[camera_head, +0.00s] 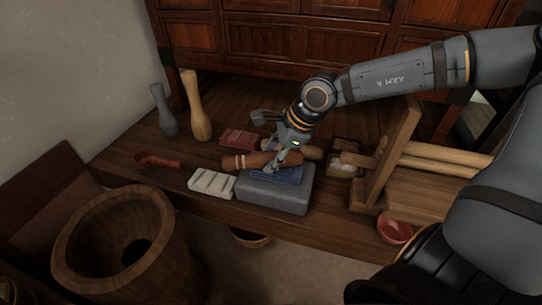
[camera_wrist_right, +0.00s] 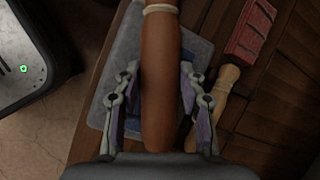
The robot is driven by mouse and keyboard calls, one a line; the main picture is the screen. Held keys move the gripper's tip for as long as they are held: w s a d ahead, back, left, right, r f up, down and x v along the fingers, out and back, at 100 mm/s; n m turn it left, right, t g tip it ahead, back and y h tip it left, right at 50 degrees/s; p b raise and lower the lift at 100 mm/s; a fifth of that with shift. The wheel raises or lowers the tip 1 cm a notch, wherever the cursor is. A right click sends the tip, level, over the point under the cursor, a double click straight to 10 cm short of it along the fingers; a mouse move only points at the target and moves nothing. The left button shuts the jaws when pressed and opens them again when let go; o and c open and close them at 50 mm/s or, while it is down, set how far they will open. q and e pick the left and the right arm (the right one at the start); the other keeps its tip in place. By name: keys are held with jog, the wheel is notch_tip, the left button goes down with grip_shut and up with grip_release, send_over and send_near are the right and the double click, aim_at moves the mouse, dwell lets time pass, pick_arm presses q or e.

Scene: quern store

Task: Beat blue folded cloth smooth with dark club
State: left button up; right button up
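The dark club (camera_head: 246,161), brown with pale rings near one end, lies across above the blue folded cloth (camera_head: 288,176). The cloth rests on a grey stone block (camera_head: 275,195); its far part is hidden by the club and my gripper. My right gripper (camera_head: 283,160) comes down from above, its fingers on either side of the club. Little of the cloth shows there. Whether the club touches the cloth is unclear. My left gripper is out of view.
A white ribbed block (camera_head: 211,184) sits left of the stone, a red block (camera_head: 238,139) behind. A grey bottle-shaped piece (camera_head: 165,110) and pale wooden one (camera_head: 195,108) stand at left. A wooden frame (camera_head: 392,150) stands right. A large mortar (camera_head: 75,240) is in front.

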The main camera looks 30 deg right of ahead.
jog(key=shift+o, duration=0.6)
jog(key=shift+r, duration=0.1)
jog(key=shift+r, duration=0.35)
grip_shut()
notch_tip(320, 180, up, 4)
jog(key=p, duration=0.3)
jog(key=shift+f, duration=0.1)
